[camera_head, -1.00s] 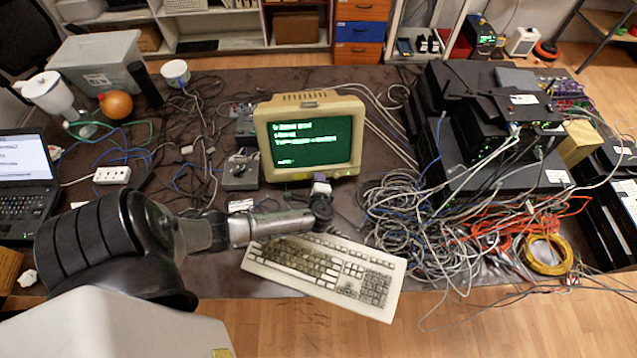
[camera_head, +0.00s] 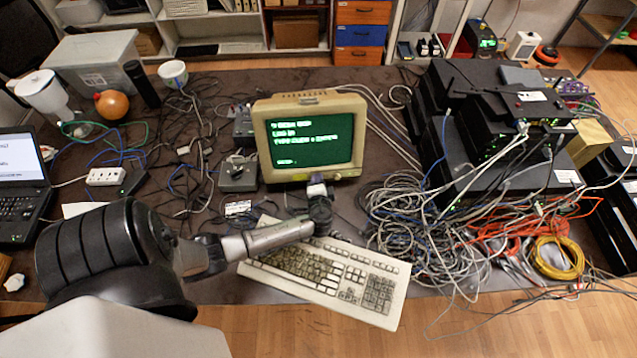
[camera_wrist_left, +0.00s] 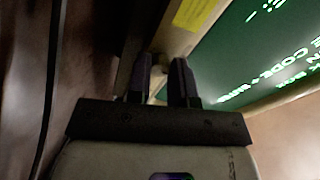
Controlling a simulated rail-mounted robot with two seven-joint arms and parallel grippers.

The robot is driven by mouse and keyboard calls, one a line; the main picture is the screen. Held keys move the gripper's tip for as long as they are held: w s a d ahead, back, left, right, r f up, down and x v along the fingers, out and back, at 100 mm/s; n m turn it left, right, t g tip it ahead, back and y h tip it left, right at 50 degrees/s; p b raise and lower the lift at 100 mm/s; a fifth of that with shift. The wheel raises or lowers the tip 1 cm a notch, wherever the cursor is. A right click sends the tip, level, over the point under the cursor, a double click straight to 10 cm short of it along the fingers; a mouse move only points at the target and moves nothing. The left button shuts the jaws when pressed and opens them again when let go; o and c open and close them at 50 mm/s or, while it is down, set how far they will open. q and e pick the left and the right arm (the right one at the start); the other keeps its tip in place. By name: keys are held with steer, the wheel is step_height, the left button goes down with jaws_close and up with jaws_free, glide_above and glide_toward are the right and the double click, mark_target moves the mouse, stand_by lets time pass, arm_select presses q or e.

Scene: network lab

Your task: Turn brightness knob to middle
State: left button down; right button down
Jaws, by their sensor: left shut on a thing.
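The beige CRT monitor (camera_head: 357,108) stands on the desk with bright green text on its dark green screen. Its lower bezel and part of the screen also show in the left wrist view (camera_wrist_left: 262,58). My left gripper (camera_head: 317,183) reaches up to the lower front edge of the monitor. In the left wrist view its two dark fingers (camera_wrist_left: 161,72) point at the bezel beside the screen and are shut on the small brightness knob (camera_wrist_left: 159,65), mostly hidden between them. The knob's angle cannot be read. My right gripper is out of view.
A beige keyboard (camera_head: 325,277) lies under my left wrist, in front of the monitor. A tangle of grey cables (camera_head: 405,225) is at its right, near stacked black network devices (camera_head: 480,140). A small grey box (camera_head: 238,176) stands left of the monitor.

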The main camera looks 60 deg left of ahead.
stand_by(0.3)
arm_select(q)
steer(key=c, duration=1)
jaws_free()
steer(key=v, duration=1.4)
steer(key=shift+p, duration=0.35)
steer(key=shift+w+a, duration=0.1)
steer(key=shift+w, duration=0.05)
